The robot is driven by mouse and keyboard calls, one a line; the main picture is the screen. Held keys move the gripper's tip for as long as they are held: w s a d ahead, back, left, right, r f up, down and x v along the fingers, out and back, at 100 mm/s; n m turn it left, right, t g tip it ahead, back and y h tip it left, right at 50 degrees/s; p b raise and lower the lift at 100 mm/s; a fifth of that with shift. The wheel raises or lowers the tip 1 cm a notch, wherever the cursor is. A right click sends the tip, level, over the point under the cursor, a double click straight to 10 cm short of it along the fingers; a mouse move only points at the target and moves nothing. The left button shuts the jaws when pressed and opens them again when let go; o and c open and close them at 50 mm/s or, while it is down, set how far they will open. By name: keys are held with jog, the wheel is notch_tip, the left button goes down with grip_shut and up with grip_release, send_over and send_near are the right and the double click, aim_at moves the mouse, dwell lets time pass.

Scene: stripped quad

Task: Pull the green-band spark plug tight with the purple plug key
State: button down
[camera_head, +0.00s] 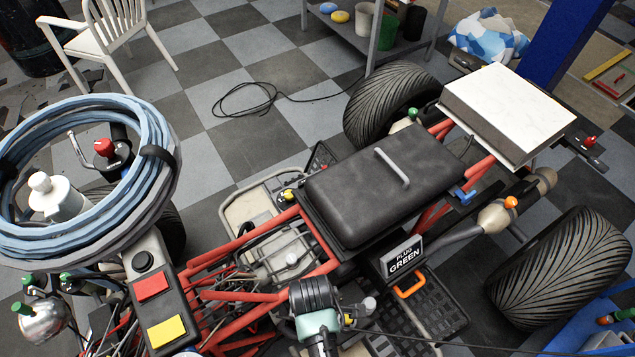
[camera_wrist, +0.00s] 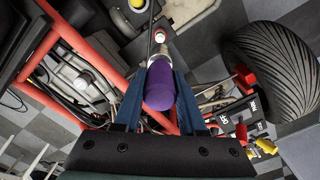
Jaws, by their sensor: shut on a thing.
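My gripper (camera_wrist: 161,76) is shut on the purple plug key (camera_wrist: 160,91) in the wrist view, with a blue finger on each side of its handle. The key points away from the camera. A pale, red-tinged tip (camera_wrist: 160,36) shows at its far end, and I cannot tell whether it is part of the key or a plug. I cannot make out a green band on any plug. In the head view my arm hides the key and fingers. A sign reading PLUG GREEN (camera_head: 404,258) stands on the quad, right of my wrist.
Red frame tubes (camera_head: 240,240) and cables crowd the space left of my gripper. The black seat (camera_head: 375,190) lies beyond it. An orange handle (camera_head: 410,287) sits below the sign. A large tyre (camera_head: 560,268) is at right, and a coiled blue hose (camera_head: 150,185) is at left.

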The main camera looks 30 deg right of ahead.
jog(key=shift+s+d+f+n, duration=0.3)
jog(key=shift+d+n, duration=0.2)
jog(key=shift+n, duration=0.2)
jog(key=shift+r+p, duration=0.2)
jog(key=shift+p, duration=0.1)
notch_tip(320, 180, down, 6)
jog(key=b, duration=0.4)
jog(key=shift+r, duration=0.15)
jog(key=n+p, duration=0.1)
jog(key=n, duration=0.2)
jog(key=shift+n, duration=0.8)
jog(key=shift+p, duration=0.65)
jog(key=shift+f, duration=0.2)
